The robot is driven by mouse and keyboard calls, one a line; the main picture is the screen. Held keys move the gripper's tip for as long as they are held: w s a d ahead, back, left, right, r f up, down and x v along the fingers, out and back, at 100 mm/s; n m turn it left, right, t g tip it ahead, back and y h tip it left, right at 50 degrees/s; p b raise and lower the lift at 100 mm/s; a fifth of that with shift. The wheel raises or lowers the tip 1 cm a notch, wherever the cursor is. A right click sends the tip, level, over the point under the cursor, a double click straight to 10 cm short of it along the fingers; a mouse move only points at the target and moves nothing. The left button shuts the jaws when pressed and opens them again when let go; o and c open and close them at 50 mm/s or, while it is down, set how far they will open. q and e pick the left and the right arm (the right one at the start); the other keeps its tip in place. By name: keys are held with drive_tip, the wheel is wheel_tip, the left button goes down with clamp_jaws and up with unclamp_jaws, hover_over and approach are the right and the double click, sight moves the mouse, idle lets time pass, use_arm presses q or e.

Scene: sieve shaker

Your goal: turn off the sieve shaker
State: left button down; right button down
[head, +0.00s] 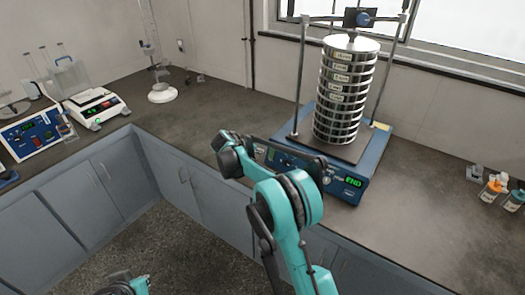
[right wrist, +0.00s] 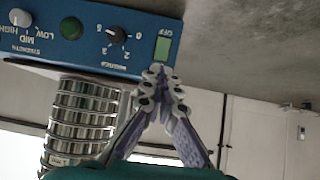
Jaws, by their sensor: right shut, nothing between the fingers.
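The sieve shaker (head: 362,165) is a blue box on the dark counter, with a tall stack of metal sieves (head: 347,90) clamped on top. Its display at the right of the front reads END in green. In the right wrist view, which is upside down, the blue front panel (right wrist: 95,50) shows a green rectangular switch (right wrist: 162,48) by the label OFF, a black dial, a round green button and a grey knob. My right gripper (right wrist: 160,74) is shut and empty, its fingertips at the switch's edge; contact cannot be told. In the head view my right wrist hides the panel's left end.
Small bottles (head: 494,188) stand on the counter at the right. A balance (head: 95,105) and another blue instrument (head: 35,132) stand at the left. The counter left of the shaker is mostly clear. Grey cabinets lie below.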

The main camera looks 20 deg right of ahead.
drive_tip(key=v, duration=0.3)
drive_tip(key=shift+f, duration=0.1)
drive_tip(key=shift+a, duration=0.1)
drive_tip(key=f+p, duration=0.1)
drive_tip(key=p, duration=0.3)
drive_tip(key=shift+s, duration=0.15)
drive_tip(key=shift+f, duration=0.1)
